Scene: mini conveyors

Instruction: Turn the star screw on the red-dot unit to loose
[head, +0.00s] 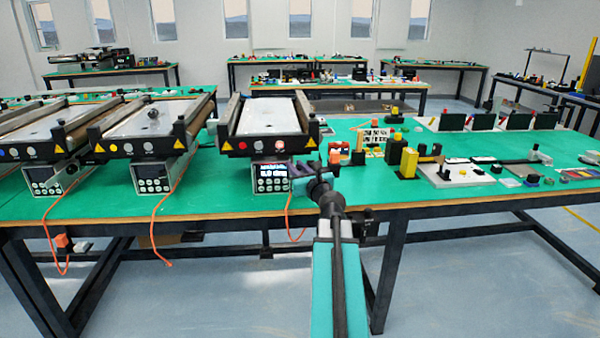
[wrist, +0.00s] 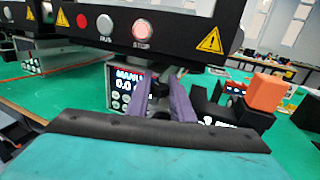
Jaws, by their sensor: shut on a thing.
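The red-dot unit (head: 270,147) is the mini conveyor nearest my arm. Its red dot (wrist: 82,21) shows on the front panel in the wrist view, left of the RUN and STOP buttons. My gripper (wrist: 162,84) has purple fingers and reaches under the unit's front edge, beside its lit control box (wrist: 125,80). The fingers are shut on a small dark part, the star screw (wrist: 160,76), mostly hidden between them. How far the screw is turned cannot be told. In the head view the gripper (head: 303,168) is small and right of the control box.
Two more conveyors (head: 135,150) stand to the left, with orange cables hanging down. Right of the gripper are a black fixture with an orange block (wrist: 265,92) and a yellow-and-black block (head: 408,165). The green table (head: 230,200) is clear in front of the units.

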